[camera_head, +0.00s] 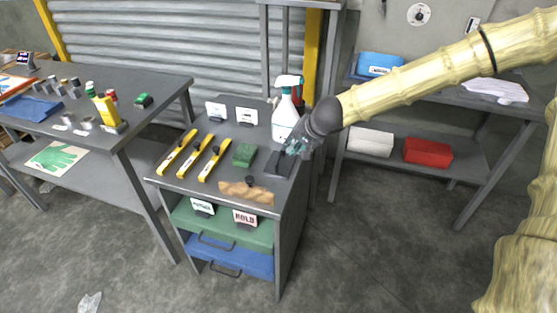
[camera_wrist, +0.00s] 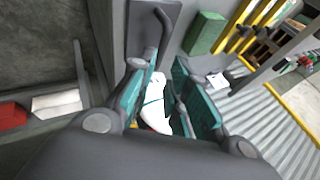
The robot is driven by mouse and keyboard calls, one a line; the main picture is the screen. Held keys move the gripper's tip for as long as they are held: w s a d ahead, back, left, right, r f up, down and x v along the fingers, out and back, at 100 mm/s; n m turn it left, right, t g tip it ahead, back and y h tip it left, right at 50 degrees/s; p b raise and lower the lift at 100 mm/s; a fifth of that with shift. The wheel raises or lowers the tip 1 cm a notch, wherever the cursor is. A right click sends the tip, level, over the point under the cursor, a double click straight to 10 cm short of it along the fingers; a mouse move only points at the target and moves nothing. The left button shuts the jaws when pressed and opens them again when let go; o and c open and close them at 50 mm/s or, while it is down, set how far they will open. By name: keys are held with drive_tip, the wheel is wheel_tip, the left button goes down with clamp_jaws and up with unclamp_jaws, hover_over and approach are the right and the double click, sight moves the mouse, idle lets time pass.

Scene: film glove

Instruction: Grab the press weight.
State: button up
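The likely press weight is a dark grey slab (camera_head: 279,164) on the top of the grey cabinet, at its right edge. In the wrist view the slab (camera_wrist: 140,32) is at the top centre, with a grey upright bar like a handle on it. My gripper (camera_head: 297,148) is just above and right of the slab in the head view. In the wrist view my gripper (camera_wrist: 160,78) has its teal fingers apart, with the bar near the fingertips. The gripper seems to hold nothing; whether it touches the bar cannot be told.
A green block (camera_head: 244,155), several yellow tools (camera_head: 195,157) and a brown piece (camera_head: 245,192) lie on the cabinet. A shelf (camera_head: 475,155) stands at right. Open floor (camera_head: 370,255) lies in front.

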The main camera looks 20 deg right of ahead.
sight(281, 154)
drive_tip(key=shift+p+x, duration=0.3)
drive_tip(key=shift+x, duration=4.85)
drive_tip(key=shift+s, duration=0.15)
clamp_jaws()
